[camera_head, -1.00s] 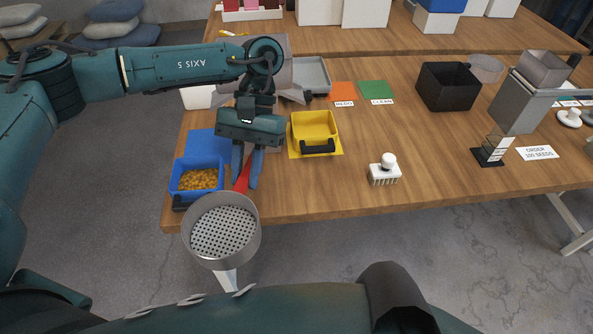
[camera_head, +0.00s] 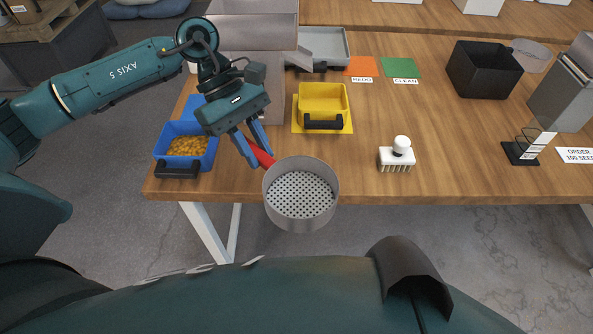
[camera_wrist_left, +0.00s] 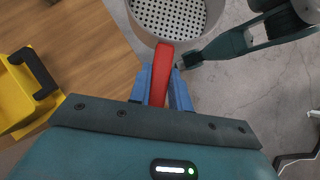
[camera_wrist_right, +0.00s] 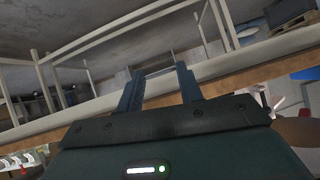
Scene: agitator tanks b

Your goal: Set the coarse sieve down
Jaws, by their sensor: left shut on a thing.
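The coarse sieve is a round grey pan (camera_head: 302,197) with a perforated floor and a red handle (camera_head: 262,156). My left gripper (camera_head: 256,148) is shut on the red handle, and the pan hangs level beyond the fingers, across the table's front edge. The left wrist view shows the pan (camera_wrist_left: 176,18) at the top and the red handle (camera_wrist_left: 161,72) between the blue fingers (camera_wrist_left: 161,78). My right gripper (camera_wrist_right: 160,75) is open and empty in the right wrist view, low beside the table's underside.
A blue bin (camera_head: 187,150) of yellow seeds stands left of the sieve. A yellow bin (camera_head: 323,100) sits behind it. A white-knobbed brush (camera_head: 397,156) stands to the right, with bare wood (camera_head: 355,180) between. A black box (camera_head: 483,70) is farther back.

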